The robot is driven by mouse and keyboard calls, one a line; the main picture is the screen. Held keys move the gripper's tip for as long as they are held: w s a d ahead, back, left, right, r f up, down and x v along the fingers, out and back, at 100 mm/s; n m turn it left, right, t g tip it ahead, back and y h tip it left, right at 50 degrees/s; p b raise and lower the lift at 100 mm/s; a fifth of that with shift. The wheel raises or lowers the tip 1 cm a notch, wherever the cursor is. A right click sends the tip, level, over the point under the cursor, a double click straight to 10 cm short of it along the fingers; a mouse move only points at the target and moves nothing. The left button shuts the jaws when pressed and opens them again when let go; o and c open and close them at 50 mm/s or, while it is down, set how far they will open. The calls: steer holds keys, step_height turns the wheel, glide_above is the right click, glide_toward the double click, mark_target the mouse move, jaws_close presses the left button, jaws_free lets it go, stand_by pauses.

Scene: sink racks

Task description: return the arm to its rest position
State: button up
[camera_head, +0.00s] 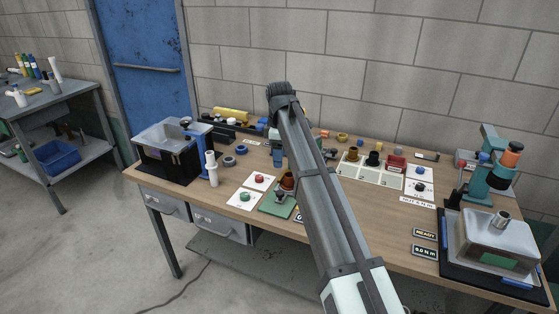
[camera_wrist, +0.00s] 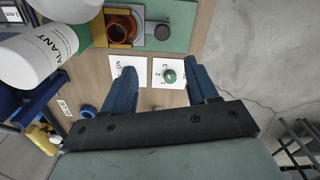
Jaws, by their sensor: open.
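My gripper (camera_wrist: 155,66) is open, with two dark blue fingers apart and nothing held between them. In the wrist view it hangs over the wooden bench, above white cards and a green knob (camera_wrist: 169,76). In the head view my arm reaches over the bench and its end is bent downward. The gripper there is mostly hidden behind the arm; a blue finger (camera_head: 278,158) seems to show.
A white bottle (camera_wrist: 40,52) is close to the left finger in the wrist view. A lidded black box (camera_head: 170,155) stands left, a teal press (camera_head: 485,180) right. The bench's front edge is near.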

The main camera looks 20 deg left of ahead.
stand_by(0.4)
steer(key=s+a+f+m+y, duration=0.4)
steer(key=s+a+f+y, duration=0.1)
steer(key=s+a+f, duration=1.15)
steer(key=s+a+f+m+g+y, duration=0.15)
steer(key=s+f+m, duration=0.4)
steer(key=f, duration=0.75)
steer(key=d+f+m+h, duration=0.2)
steer(key=d+f, duration=0.6)
steer(key=d, duration=0.5)
steer(key=d+f+m+h, duration=0.1)
steer(key=d+f+m, duration=0.1)
steer(key=d+f, duration=0.9)
steer(key=d+f+m+h, duration=0.2)
steer(key=d+f, duration=0.3)
steer(key=d, duration=1.1)
steer(key=s+d+f+m+g+h, duration=0.1)
steer(key=s+d+f+m, duration=0.15)
steer(key=s+d, duration=0.45)
steer(key=s+d+f+m+g, duration=0.1)
steer(key=s+d+f+g, duration=0.15)
steer(key=d, duration=0.85)
steer(key=s+d+m+g, duration=0.1)
steer(key=s+d+m, duration=0.1)
steer(key=s+d, duration=0.8)
steer(key=s+f, duration=0.1)
steer(key=s, duration=0.3)
steer(key=shift+s+d+g, duration=0.25)
steer(key=shift+s+g, duration=0.15)
